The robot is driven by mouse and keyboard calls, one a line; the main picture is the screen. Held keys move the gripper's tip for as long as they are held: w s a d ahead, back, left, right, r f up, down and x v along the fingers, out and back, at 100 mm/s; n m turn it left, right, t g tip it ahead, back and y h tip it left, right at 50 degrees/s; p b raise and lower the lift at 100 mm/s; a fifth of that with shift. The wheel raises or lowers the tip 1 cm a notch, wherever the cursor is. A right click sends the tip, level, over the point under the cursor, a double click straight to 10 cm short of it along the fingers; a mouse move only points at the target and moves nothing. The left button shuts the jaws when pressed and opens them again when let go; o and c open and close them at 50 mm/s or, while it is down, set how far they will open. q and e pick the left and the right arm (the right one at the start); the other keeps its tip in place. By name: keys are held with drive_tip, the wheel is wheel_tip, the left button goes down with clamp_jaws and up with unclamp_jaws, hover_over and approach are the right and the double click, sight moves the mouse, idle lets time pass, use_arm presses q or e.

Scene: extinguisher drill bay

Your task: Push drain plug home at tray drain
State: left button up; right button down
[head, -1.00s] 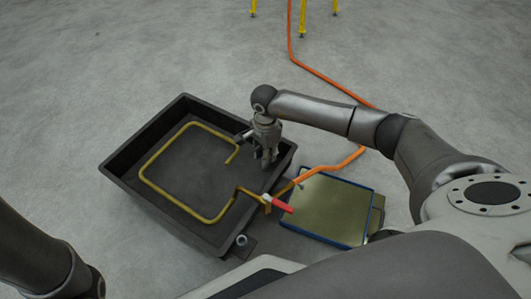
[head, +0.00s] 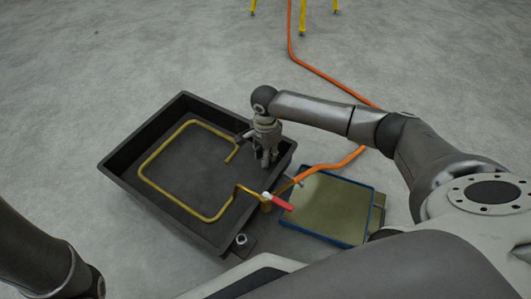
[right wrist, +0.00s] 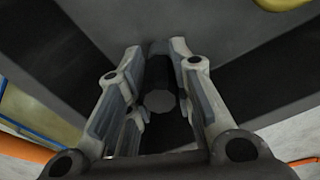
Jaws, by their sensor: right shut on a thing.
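The black rectangular tray (head: 150,207) lies on the floor in the head view. My right gripper (head: 267,161) points down inside the tray's right-hand corner. In the right wrist view my right gripper (right wrist: 158,62) is shut on a dark cylindrical piece with a grey round end, which looks like the drain plug (right wrist: 160,100). The drain itself is hidden, so I cannot tell how the plug sits in it. My left arm shows at the lower left of the head view; its gripper is out of frame.
A yellow bent pipe (head: 150,160) runs inside the tray and out over its near rim to a red-handled valve (head: 281,203). An orange hose (head: 330,166) runs behind. A blue-edged panel (head: 330,210) lies to the right. A small round fitting (head: 241,239) sits by the near rim.

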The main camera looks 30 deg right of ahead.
drive_tip(key=shift+f, duration=0.2)
drive_tip(key=c, duration=1.2)
unclamp_jaws()
